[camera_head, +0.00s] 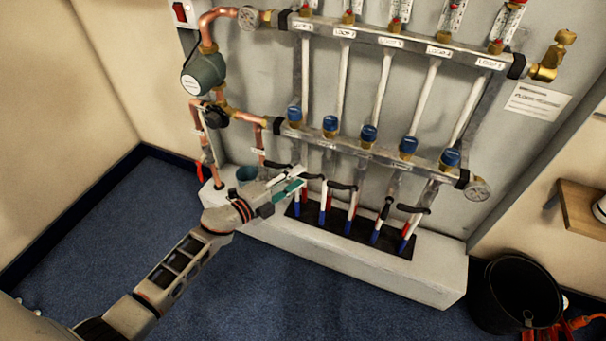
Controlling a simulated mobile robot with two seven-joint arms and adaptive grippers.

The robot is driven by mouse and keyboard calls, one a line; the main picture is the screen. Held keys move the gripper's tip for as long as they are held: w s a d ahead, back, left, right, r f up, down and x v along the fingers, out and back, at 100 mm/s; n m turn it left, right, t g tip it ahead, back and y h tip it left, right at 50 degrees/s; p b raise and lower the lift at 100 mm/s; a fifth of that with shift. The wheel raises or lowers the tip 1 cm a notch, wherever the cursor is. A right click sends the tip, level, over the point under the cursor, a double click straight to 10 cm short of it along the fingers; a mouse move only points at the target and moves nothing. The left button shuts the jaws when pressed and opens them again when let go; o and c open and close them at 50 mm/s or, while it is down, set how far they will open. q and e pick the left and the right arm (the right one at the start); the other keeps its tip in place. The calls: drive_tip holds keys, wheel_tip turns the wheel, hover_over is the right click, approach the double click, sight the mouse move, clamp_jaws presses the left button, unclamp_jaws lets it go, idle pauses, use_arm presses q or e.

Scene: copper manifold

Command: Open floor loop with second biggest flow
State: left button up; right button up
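The copper manifold has an upper bar (415,47) with loop labels and several flow meters (400,12), cut by the top edge; their readings are too small to tell. Blue caps (368,133) line the lower bar (345,147). Below, black lever handles sit on the loop pipes: first (277,165), second (312,176), third (342,186), fourth (387,208), fifth (413,209). The fourth runs nearly along its pipe; the others lie across. My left gripper (300,178) has its teal-padded fingers apart by the first and second levers; contact is unclear. My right gripper is out of view.
A pump (203,74) and copper pipes stand at the manifold's left. A white plinth (345,262) carries the pipes. A black bucket (515,295) stands at lower right, by a wooden shelf (582,208). Blue carpet in front is clear.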

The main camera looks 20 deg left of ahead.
sight(300, 176)
use_arm(q)
drive_tip(key=shift+w+d+f, duration=0.2)
drive_tip(key=shift+w+d, duration=0.05)
drive_tip(key=shift+w, duration=0.2)
drive_tip(key=shift+w+d+f, duration=0.2)
drive_tip(key=shift+w, duration=0.25)
drive_tip(key=shift+w+d+r, duration=0.15)
drive_tip(key=shift+w+d, duration=0.05)
drive_tip(key=shift+w, duration=0.3)
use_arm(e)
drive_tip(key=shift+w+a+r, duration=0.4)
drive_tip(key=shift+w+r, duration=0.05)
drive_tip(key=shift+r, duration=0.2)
use_arm(q)
clamp_jaws()
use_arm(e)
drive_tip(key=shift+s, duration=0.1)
use_arm(q)
drive_tip(key=shift+b, duration=0.3)
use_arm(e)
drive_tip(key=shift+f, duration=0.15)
